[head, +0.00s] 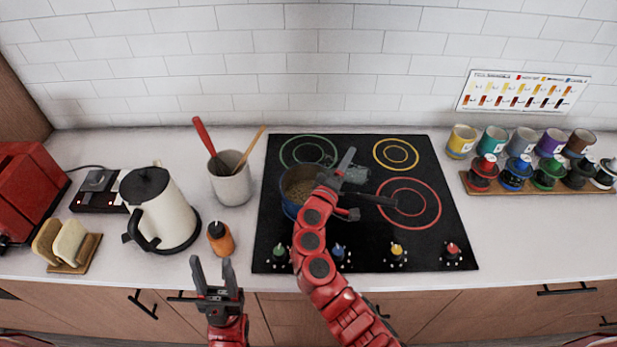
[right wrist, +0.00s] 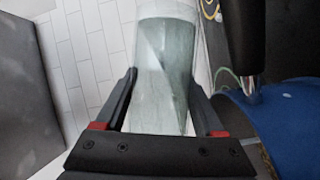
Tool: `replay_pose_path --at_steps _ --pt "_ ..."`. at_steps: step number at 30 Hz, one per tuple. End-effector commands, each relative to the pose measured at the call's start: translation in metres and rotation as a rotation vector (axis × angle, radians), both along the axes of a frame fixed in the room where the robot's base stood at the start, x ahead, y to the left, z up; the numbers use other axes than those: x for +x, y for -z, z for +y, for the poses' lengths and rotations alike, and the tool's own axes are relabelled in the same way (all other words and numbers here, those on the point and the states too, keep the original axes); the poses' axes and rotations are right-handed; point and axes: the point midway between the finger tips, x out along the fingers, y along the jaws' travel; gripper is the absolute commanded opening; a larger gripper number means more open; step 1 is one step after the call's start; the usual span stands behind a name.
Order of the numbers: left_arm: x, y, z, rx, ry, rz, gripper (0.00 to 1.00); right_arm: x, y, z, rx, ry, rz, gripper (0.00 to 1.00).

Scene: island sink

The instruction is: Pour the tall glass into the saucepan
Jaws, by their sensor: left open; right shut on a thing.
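The saucepan (head: 291,201) is blue, with brownish contents, on the left part of the black cooktop; its dark handle points right. My right gripper (head: 352,183) is over the pan's right side, and its arm hides part of the pan. In the right wrist view it is shut on the tall glass (right wrist: 165,75), a clear greyish glass. The blue saucepan (right wrist: 285,130) shows at the right of that view, beside the glass. I cannot tell what the glass holds. My left gripper (head: 212,272) is open and empty, by the counter's front edge.
The cooktop (head: 365,250) has ring burners and front knobs. A utensil crock (head: 232,185), an orange bottle (head: 221,239) and a white kettle (head: 165,210) stand left of it. Colored cups and jars (head: 517,172) stand at the right. The counter's right front is clear.

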Motion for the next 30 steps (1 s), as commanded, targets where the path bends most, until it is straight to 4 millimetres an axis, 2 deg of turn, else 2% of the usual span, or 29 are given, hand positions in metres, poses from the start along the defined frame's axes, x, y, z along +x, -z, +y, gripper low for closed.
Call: replay_pose_path --at_steps 30 --pt "0.000 0.009 0.000 0.000 0.000 0.000 0.50 0.001 -0.008 0.014 -0.122 0.001 0.012 0.03"
